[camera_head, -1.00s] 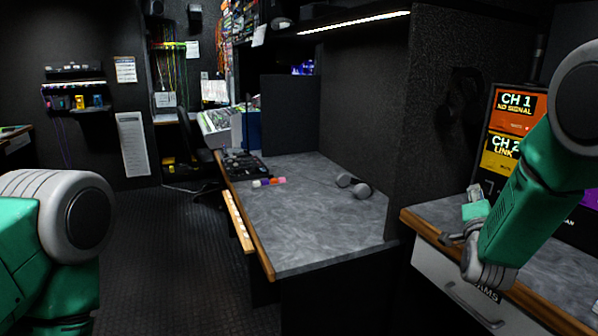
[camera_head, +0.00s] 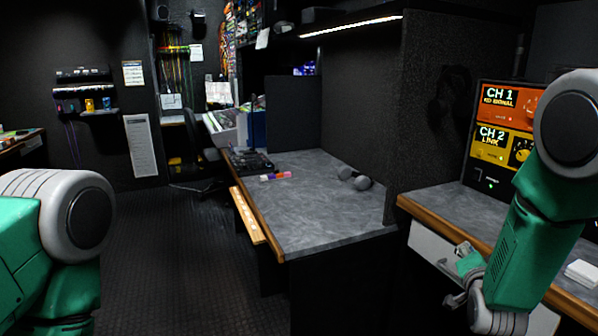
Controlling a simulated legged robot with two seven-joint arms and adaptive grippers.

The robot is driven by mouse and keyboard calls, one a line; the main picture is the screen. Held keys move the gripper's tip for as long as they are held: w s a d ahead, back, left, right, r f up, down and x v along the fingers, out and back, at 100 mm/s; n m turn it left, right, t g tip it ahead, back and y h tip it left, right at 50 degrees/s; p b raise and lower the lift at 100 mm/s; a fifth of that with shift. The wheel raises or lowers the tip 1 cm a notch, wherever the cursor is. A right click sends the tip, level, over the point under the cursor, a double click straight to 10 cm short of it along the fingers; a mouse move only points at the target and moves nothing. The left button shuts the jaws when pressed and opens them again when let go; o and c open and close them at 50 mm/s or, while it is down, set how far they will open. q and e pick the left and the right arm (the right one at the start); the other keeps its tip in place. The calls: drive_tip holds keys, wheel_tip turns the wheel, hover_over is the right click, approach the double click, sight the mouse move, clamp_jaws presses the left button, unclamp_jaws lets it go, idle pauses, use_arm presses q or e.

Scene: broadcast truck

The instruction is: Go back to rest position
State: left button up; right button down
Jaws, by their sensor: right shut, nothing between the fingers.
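My right arm comes in from the right, green with grey joints, and bends down in front of the right-hand counter. My right gripper (camera_head: 453,298) is at its lower end, in front of the counter's white drawer. It is shut and holds nothing. My left arm shows only as a green and grey bent part at the lower left, and its gripper is out of view.
A grey desk (camera_head: 322,205) with wooden edging stands in the middle, bearing a pair of grey rounded things (camera_head: 354,179) and coloured markers (camera_head: 276,177). The right counter (camera_head: 440,192) holds an orange and yellow panel (camera_head: 497,137). Dark floor (camera_head: 175,255) is clear at left.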

drive_tip(key=s+a+f+n+g+y, duration=0.2)
drive_tip(key=s+a+f+n+g, duration=0.15)
drive_tip(key=s+f, duration=0.6)
drive_tip(key=s+a+f+n+g+y, duration=0.1)
drive_tip(key=s+a+f+n+g, duration=0.25)
drive_tip(key=s+f, duration=0.6)
drive_tip(key=s+a+f+n+g+y, duration=0.1)
drive_tip(key=s+a+f+n+g, duration=0.1)
drive_tip(key=s, duration=1)
drive_tip(key=s+a+f+n+g+y, duration=0.1)
drive_tip(key=s+f+n+g, duration=0.3)
drive_tip(key=s, duration=0.7)
drive_tip(key=shift+s+a+g, duration=0.4)
drive_tip(key=shift+a+g, duration=0.1)
drive_tip(key=shift+g, duration=0.6)
drive_tip(key=shift+d+f, duration=0.1)
drive_tip(key=shift+d+f, duration=0.15)
drive_tip(key=shift+d, duration=0.2)
drive_tip(key=shift+a, duration=0.25)
